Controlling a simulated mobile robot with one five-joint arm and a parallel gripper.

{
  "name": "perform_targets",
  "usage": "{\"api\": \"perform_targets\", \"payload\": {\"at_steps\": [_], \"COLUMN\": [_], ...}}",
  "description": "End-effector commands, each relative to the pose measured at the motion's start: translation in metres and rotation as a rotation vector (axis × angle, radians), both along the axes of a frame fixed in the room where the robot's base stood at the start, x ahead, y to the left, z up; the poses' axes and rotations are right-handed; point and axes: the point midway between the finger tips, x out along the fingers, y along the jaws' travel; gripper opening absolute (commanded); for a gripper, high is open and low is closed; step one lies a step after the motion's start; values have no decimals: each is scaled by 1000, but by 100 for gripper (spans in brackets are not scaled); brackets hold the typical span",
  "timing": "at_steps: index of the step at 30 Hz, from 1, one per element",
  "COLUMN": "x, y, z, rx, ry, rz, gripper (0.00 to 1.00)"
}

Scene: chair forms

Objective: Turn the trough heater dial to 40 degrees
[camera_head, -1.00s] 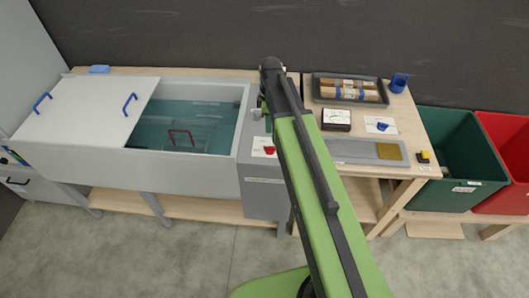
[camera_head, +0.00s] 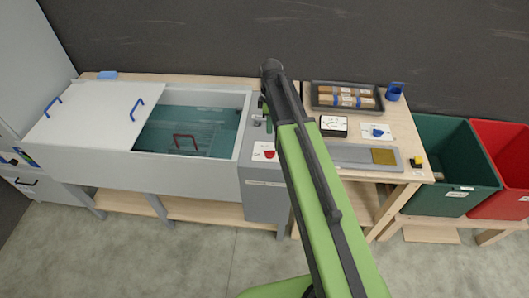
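The trough (camera_head: 190,168) is a long pale grey box at the left, with teal water (camera_head: 205,122) showing through its open right part. On the grey unit (camera_head: 265,198) at its right end sits a red dial (camera_head: 269,154) on a white card (camera_head: 259,148). The dial's setting is too small to read. A blue dial (camera_head: 377,132) on another white card lies on the wooden table to the right. My green arm reaches up over the picture's middle, just right of the red dial. My gripper is hidden behind the arm's dark end, so its fingers do not show.
The wooden table (camera_head: 402,150) holds a dark tray (camera_head: 318,103) with rolls, a black-framed gauge (camera_head: 333,126), a grey plate (camera_head: 350,152) and a yellow-black button (camera_head: 416,161). Green (camera_head: 455,165) and red (camera_head: 515,150) bins stand at right. The floor in front is clear.

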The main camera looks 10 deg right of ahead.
Motion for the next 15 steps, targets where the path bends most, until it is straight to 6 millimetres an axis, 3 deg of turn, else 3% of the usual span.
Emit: {"api": "perform_targets", "payload": {"at_steps": [1, 15], "x": [0, 0], "y": [0, 1], "z": [-19, -116], "rx": [0, 0], "ry": [0, 0], "rz": [0, 2], "gripper": [33, 33]}}
